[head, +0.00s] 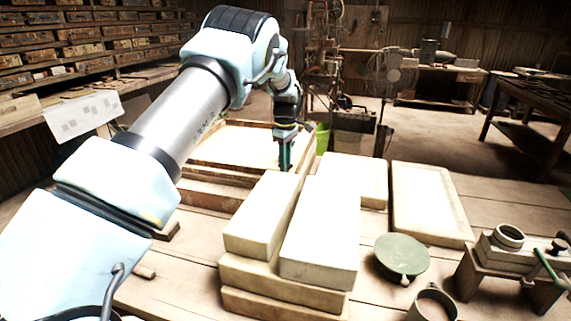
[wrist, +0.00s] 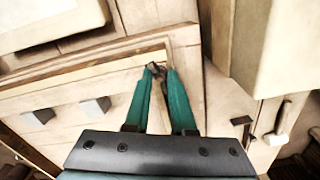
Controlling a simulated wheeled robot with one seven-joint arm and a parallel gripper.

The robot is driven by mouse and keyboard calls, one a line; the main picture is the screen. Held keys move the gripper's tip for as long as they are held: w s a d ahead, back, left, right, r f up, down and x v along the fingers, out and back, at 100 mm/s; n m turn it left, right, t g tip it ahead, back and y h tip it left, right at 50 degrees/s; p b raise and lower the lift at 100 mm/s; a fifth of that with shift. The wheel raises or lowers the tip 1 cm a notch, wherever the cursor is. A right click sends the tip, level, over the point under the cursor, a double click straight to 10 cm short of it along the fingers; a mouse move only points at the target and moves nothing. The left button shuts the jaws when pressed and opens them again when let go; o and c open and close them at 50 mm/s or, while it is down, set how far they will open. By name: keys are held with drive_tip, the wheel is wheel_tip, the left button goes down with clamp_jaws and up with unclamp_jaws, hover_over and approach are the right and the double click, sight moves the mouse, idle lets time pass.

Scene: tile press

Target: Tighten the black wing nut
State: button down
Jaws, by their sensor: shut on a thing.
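My gripper (head: 285,168) reaches down at the right corner of a wooden frame (head: 205,177) behind the stacked pale blocks. In the wrist view, its teal fingers (wrist: 155,74) come together at the tips on a small dark piece, which looks like the black wing nut (wrist: 154,67). The fingers partly cover it, so its wings and the angle they stand at are hard to tell. It sits at the corner of the frame (wrist: 80,62). In the head view, the nut is hidden behind the blocks and my gripper.
Pale blocks (head: 320,235) are stacked close in front of my gripper. A flat pale slab (head: 428,203), a green round disc (head: 401,257) and a metal fixture (head: 510,262) stand to the right. Two grey blocks (wrist: 38,117) (wrist: 95,107) lie inside the frame.

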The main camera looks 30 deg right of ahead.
drive_tip(key=m, duration=0.3)
drive_tip(key=shift+m, duration=0.4)
drive_tip(key=c, duration=0.8)
unclamp_jaws()
drive_tip(key=shift+o, duration=0.2)
wheel_tip(320, 180, up, 11)
drive_tip(key=b, duration=0.3)
drive_tip(key=shift+f, duration=0.1)
